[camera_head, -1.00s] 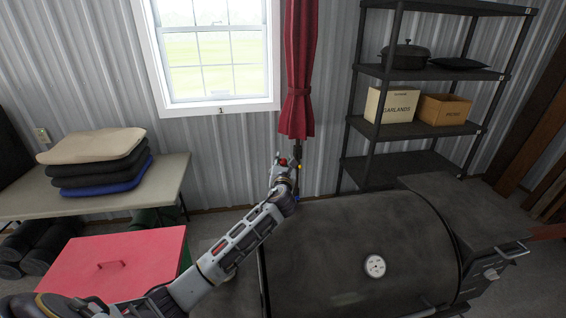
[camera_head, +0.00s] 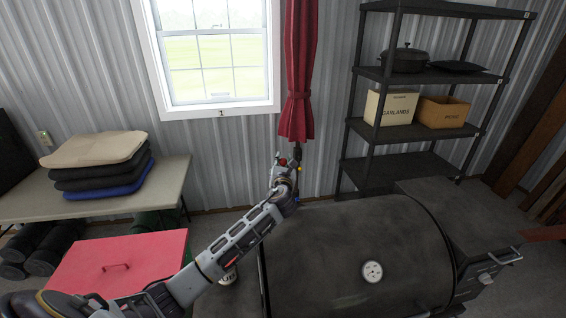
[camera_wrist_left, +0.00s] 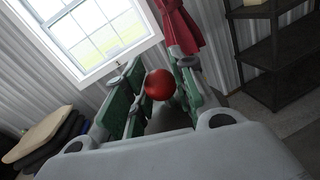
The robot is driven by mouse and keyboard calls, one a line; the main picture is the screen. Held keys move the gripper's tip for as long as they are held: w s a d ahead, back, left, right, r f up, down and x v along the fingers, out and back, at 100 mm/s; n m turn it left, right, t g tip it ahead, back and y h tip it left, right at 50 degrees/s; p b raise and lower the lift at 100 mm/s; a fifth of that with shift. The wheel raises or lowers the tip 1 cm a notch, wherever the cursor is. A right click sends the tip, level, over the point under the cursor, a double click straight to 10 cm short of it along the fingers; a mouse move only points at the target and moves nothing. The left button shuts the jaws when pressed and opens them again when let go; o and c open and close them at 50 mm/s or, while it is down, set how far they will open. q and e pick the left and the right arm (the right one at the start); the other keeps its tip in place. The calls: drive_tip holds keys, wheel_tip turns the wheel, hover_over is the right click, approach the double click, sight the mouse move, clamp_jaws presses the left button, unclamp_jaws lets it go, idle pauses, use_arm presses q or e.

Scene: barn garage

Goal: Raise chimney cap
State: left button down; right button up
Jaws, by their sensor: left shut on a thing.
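The dark smoker grill (camera_head: 350,245) stands at the lower right with its lid down and a round dial on its front. My left gripper (camera_head: 290,165) is beyond the grill's back left corner, below the red curtain. In the left wrist view the green fingers (camera_wrist_left: 153,92) are shut, with a red ball knob (camera_wrist_left: 159,85) between them. The knob appears to belong to the chimney cap. A dark rounded shape below it is partly hidden by the gripper, so I cannot tell how far the cap is raised. My right gripper is not in view.
A red-lidded box (camera_head: 118,262) stands at the lower left, in front of a table (camera_head: 30,208) with folded cloths (camera_head: 100,165). A black shelf (camera_head: 400,172) holds pots and boxes at the back right. A can (camera_head: 229,274) shows beside my left forearm.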

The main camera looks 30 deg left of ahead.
use_arm(q)
drive_tip(key=shift+r, duration=0.45)
drive_tip(key=c, duration=1.5)
unclamp_jaws()
drive_tip(key=o, duration=0.4)
drive_tip(key=shift+c, duration=0.2)
drive_tip(key=shift+f, duration=0.15)
drive_tip(key=shift+s+d+f, duration=0.1)
drive_tip(key=v, duration=1.1)
drive_tip(key=shift+s+d, duration=0.15)
drive_tip(key=shift+s, duration=0.2)
